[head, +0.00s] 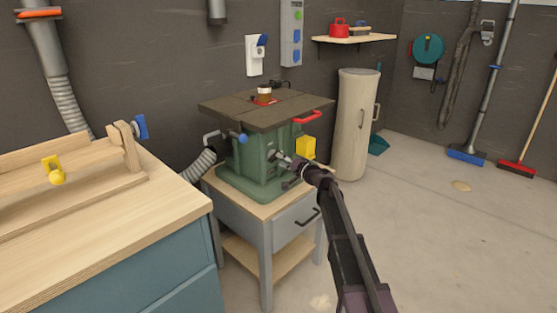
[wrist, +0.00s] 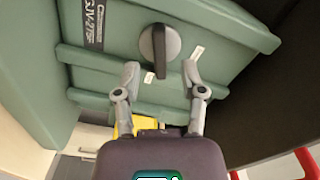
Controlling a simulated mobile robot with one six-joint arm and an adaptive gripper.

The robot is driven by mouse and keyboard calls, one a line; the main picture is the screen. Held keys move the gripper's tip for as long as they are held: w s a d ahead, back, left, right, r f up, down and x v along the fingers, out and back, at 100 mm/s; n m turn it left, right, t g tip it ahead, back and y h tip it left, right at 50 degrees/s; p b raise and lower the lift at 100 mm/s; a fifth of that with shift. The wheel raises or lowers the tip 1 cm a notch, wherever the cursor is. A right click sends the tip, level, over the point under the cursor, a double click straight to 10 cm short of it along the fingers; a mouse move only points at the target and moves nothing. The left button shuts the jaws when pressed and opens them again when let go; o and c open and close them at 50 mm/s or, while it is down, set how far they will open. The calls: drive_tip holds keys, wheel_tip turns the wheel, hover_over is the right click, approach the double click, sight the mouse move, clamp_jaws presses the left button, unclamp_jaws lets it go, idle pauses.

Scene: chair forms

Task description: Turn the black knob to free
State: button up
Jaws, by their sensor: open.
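The black knob (wrist: 160,50) shows in the wrist view as a bar on a round grey base, on the green machine's side (wrist: 110,60). Its bar runs up and down in that view. Two small white labels (wrist: 197,52) sit beside and below the knob; I cannot read them. My gripper (wrist: 160,70) is open, with one fingertip on each side of the bar's lower end in the picture. I see no clear contact. In the head view my gripper (head: 287,160) is at the front of the green machine (head: 248,165), and I cannot make out the knob there.
The machine stands on a grey stand (head: 290,225) with a drawer. A red handle (head: 307,117) and a yellow box (head: 306,147) are close by my arm. A wooden workbench (head: 150,220) is at the left. The floor at the right is mostly clear.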

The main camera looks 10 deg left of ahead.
sight(274, 156)
drive_tip(key=shift+x, duration=1.3)
clamp_jaws()
